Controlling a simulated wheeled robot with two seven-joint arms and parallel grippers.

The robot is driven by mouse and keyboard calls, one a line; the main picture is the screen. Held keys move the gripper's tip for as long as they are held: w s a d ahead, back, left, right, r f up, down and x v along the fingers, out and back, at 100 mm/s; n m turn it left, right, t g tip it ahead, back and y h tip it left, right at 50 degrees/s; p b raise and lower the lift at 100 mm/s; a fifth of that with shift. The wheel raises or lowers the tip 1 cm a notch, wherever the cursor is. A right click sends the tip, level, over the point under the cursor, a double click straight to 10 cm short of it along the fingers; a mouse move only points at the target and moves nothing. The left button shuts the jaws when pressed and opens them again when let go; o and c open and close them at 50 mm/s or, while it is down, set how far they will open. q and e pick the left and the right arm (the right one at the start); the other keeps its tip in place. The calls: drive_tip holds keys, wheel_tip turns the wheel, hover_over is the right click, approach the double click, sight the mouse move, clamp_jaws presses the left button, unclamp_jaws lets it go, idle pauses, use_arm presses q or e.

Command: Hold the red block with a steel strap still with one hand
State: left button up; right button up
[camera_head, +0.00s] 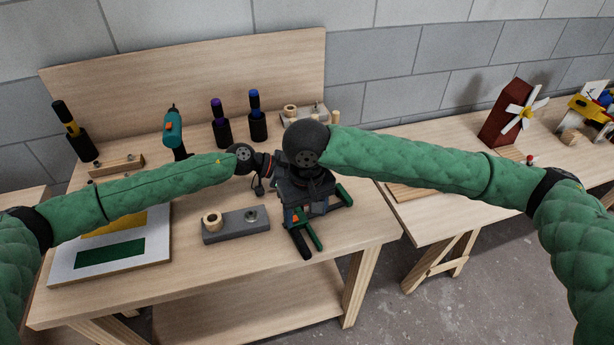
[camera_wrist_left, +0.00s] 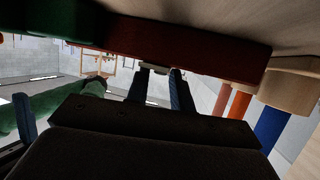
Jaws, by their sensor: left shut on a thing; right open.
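In the left wrist view a dark red block (camera_wrist_left: 190,42) spans the top, tilted in the picture. My left gripper (camera_wrist_left: 158,72) has its two blue fingers close together up against it, with a small pale piece, perhaps the steel strap, at the fingertips. In the head view my left gripper is mostly hidden behind my right wrist, and I cannot make out the block there. My right gripper (camera_head: 322,222) has its green-edged fingers spread wide, low over the front right of the workbench, close beside my left gripper. I see nothing between its fingers.
A grey slab with a wooden ring (camera_head: 236,226) lies left of my right gripper. A painted board (camera_head: 70,268) lies at the bench's left. A teal drill (camera_head: 173,130) and dark bottles stand behind. A second table (camera_head: 430,205) with a red fan model (camera_head: 502,112) is right.

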sight(300, 227)
drive_tip(key=shift+f, duration=4.95)
drive_tip(key=shift+w+d, duration=0.15)
drive_tip(key=shift+d, duration=0.1)
drive_tip(key=c, duration=1.3)
drive_tip(key=shift+a, duration=0.2)
drive_tip(key=shift+s+a, duration=0.15)
drive_tip(key=shift+s, duration=0.05)
drive_tip(key=shift+c, duration=0.2)
